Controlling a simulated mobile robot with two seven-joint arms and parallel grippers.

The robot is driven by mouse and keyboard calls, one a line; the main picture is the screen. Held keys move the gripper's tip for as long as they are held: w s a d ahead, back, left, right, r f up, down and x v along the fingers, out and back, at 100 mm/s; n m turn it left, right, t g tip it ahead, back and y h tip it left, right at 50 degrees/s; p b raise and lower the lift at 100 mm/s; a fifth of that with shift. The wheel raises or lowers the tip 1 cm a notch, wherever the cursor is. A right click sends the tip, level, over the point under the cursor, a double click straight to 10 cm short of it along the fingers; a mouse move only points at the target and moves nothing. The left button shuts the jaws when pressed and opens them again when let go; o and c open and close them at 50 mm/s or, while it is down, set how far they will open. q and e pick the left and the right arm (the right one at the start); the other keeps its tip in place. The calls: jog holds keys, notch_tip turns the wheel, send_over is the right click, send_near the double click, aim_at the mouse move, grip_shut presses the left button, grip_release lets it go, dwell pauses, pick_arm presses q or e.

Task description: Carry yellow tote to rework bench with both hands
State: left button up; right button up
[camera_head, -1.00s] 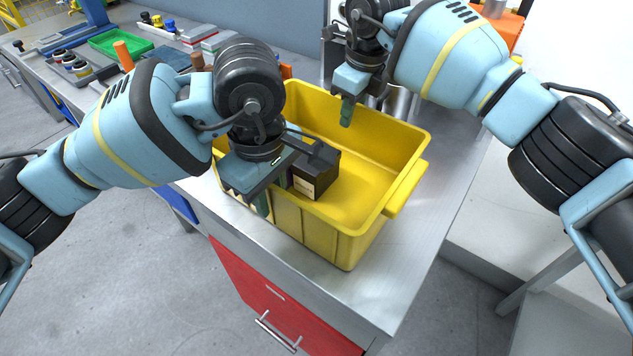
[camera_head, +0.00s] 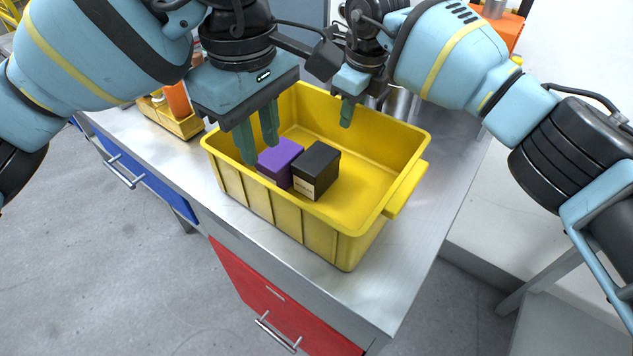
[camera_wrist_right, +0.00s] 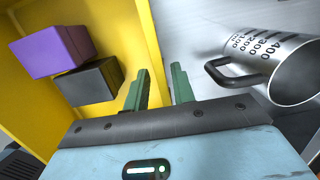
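The yellow tote (camera_head: 320,228) stands on the metal worktop. It holds a purple box (camera_head: 280,160) and a black box (camera_head: 316,170) side by side; both also show in the right wrist view. My left gripper (camera_head: 259,150) is open and empty over the left part of the tote, beside the purple box. My right gripper (camera_head: 346,112) is at the tote's far wall. In the right wrist view its fingers (camera_wrist_right: 160,90) stand apart, one on the inner side of the yellow wall and one on the outer side. Contact with the wall cannot be told.
A metal measuring cup (camera_wrist_right: 285,70) stands close outside the tote, by my right gripper. A small yellow bin (camera_head: 180,122) with orange items sits left of the tote. The worktop (camera_head: 400,270) is bare at the front right. Red and blue drawers are below.

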jog(key=shift+r, duration=0.1)
notch_tip(320, 180, up, 12)
jog(key=s+d, duration=0.1)
dwell(0.5)
jog(key=shift+s, duration=0.1)
dwell(0.3)
